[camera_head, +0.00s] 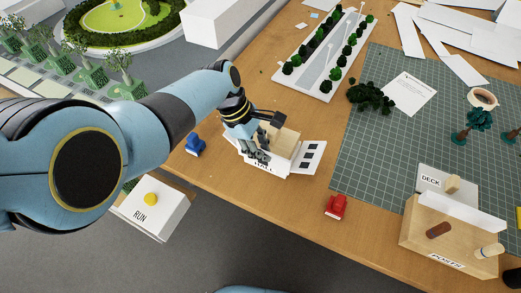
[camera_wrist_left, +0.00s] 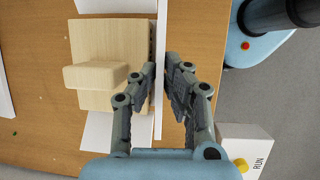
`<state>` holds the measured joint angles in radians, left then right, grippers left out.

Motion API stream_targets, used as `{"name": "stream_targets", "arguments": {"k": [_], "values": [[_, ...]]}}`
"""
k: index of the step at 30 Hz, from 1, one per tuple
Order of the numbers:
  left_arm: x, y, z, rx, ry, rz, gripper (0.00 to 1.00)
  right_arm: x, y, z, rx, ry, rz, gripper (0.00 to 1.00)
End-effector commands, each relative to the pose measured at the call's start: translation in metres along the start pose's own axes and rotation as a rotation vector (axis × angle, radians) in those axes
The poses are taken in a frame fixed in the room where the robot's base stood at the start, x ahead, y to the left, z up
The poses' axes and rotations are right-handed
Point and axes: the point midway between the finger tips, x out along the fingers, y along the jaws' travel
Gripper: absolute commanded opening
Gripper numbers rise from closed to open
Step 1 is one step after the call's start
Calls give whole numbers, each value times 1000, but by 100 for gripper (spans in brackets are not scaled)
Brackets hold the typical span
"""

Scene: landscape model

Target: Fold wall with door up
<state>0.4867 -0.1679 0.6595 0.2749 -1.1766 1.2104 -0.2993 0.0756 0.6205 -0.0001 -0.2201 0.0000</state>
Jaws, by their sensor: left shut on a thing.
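The small hall model has a pale wooden core (camera_head: 287,139), which also shows in the left wrist view (camera_wrist_left: 98,38). My left gripper (camera_head: 264,155) is at its near left side. In the left wrist view the gripper (camera_wrist_left: 161,72) has one finger on each side of a thin white wall (camera_wrist_left: 158,45), shut on it. This wall stands upright beside the core, seen edge-on. The gripper covers part of it in the head view, and no door can be made out. A white wall with dark windows (camera_head: 311,158) leans outward on the model's right. My right gripper is out of view.
A red toy car (camera_head: 336,206) and a blue one (camera_head: 195,145) stand near the model. A white RUN box (camera_head: 153,208) with a yellow button is at the near left. The green cutting mat (camera_head: 385,150) lies to the right.

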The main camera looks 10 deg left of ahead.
Motion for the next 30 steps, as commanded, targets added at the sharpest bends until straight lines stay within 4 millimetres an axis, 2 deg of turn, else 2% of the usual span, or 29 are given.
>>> {"name": "stream_targets", "arguments": {"k": [2, 3, 7, 8, 16, 20, 25, 30], "values": [[0, -1, 0, 0, 0, -2, 0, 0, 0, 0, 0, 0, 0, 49], [0, -1, 0, 0, 0, -2, 12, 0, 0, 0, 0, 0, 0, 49], [0, -1, 0, 0, 0, -1, 29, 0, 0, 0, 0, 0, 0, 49], [0, -1, 0, 0, 0, -1, 31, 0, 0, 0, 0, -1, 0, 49], [-1, 0, 0, 0, 0, 0, 31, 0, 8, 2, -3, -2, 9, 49], [-8, 0, -1, 1, 0, 2, 31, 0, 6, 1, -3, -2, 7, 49], [-30, -1, -1, 0, 2, 3, 31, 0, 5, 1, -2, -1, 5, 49], [-68, 0, -1, 1, 3, 4, 31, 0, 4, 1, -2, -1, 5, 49]]}}
